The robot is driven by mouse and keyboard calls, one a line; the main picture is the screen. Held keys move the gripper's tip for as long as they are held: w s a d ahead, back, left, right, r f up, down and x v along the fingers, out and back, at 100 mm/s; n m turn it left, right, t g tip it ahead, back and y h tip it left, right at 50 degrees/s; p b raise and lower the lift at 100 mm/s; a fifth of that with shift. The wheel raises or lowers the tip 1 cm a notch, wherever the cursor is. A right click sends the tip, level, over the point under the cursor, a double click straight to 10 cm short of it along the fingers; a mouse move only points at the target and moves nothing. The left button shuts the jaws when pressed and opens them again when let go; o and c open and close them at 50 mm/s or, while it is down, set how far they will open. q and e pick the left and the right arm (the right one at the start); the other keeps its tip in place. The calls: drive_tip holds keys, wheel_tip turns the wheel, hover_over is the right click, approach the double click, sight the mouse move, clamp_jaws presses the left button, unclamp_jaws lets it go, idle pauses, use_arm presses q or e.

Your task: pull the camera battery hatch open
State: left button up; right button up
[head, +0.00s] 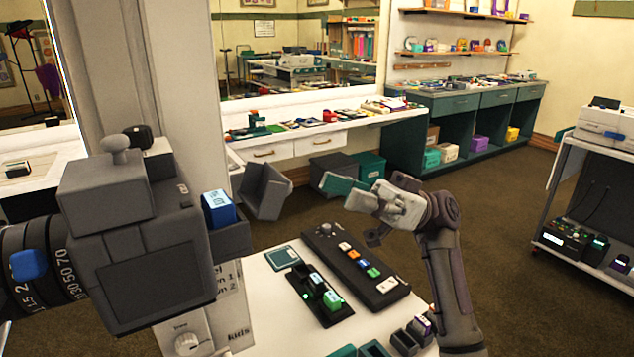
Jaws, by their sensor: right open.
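A large dark grey prop camera (140,235) fills the left of the head view. A blue battery (219,208) sticks up at its right side, in a dark grey holder (231,240). A dark grey panel that looks like the battery hatch (265,191) stands tilted out to the right of the battery, with a visible gap between them. Its hinge cannot be made out. My right gripper (350,211) is open and empty, to the right of the hatch and apart from it. My left gripper is not in view.
Below, a white table (268,325) holds a charger tray (318,297) with small batteries, a control panel (357,265) with coloured buttons and small dark boxes. A cart (585,190) stands at the right. Carpet (500,230) is clear between it and my right arm.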

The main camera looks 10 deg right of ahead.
sight(270, 189)
drive_tip(key=v, duration=0.4)
drive_tip(key=d+r+t+h+p, duration=0.25)
drive_tip(key=r+h+p, duration=0.25)
drive_tip(key=p, duration=0.4)
drive_tip(key=p+x, duration=0.3)
drive_tip(key=x, duration=0.9)
drive_tip(key=shift+a+g+p, duration=0.35)
drive_tip(key=shift+g+p, duration=0.05)
drive_tip(key=shift+g, duration=0.05)
drive_tip(key=shift+r, duration=0.15)
